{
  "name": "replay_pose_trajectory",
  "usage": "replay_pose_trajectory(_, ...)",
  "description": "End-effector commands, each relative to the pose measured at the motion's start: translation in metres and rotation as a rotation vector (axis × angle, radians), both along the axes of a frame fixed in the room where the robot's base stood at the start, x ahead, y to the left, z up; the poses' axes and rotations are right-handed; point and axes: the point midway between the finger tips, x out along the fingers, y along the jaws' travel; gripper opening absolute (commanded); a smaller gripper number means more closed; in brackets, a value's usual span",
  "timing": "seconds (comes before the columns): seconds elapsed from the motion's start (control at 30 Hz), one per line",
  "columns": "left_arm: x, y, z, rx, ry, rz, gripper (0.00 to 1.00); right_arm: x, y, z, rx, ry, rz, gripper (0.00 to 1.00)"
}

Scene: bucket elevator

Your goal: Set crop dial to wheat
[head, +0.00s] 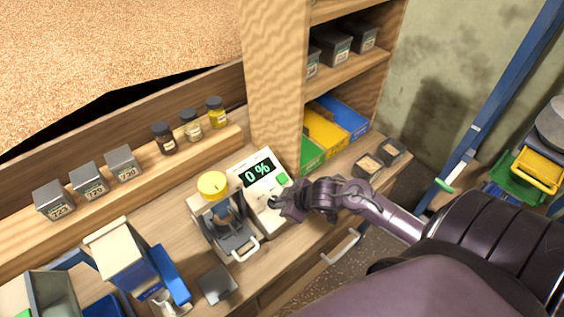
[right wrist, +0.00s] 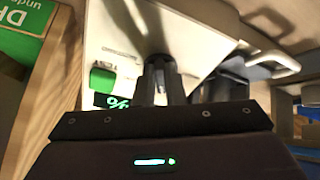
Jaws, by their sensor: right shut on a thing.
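The white meter (head: 262,190) stands on the wooden bench with its display (head: 258,171) reading "0 %" and a green button (head: 283,181) beside it. My right gripper (head: 281,206) is at the lower part of the meter's face, below the green button, shut on a small dark part there that I take to be the crop dial. The fingers hide the dial and any crop marks, so its setting cannot be read. In the right wrist view, the fingers (right wrist: 185,82) reach onto the white face, with the green button (right wrist: 103,79) to their left. My left gripper is not in view.
A device with a yellow cap (head: 213,185) stands close left of the meter. Small jars (head: 191,124) and grey numbered boxes (head: 90,179) line a ledge behind. A wooden post (head: 273,80) rises behind the meter. Two small sample boxes (head: 368,166) sit right of the colored bins.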

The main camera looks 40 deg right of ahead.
Motion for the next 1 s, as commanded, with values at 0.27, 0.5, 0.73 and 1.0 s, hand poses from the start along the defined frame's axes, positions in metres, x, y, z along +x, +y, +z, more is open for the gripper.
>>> replay_pose_trajectory(0.27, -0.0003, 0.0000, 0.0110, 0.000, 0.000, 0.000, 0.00, 0.0027, -0.0052, 0.0018, -0.123, -0.006, 0.237, 0.00)
replay_pose_trajectory(0.5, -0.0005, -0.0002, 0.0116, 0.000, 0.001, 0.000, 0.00, 0.0055, -0.0074, 0.0021, -0.220, -0.015, 0.433, 0.00)
replay_pose_trajectory(0.73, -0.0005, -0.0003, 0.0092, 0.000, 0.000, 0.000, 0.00, 0.0078, -0.0081, 0.0026, -0.293, -0.020, 0.580, 0.00)
replay_pose_trajectory(1.0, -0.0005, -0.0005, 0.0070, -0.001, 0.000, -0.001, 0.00, 0.0088, -0.0079, 0.0030, -0.343, -0.024, 0.686, 0.00)
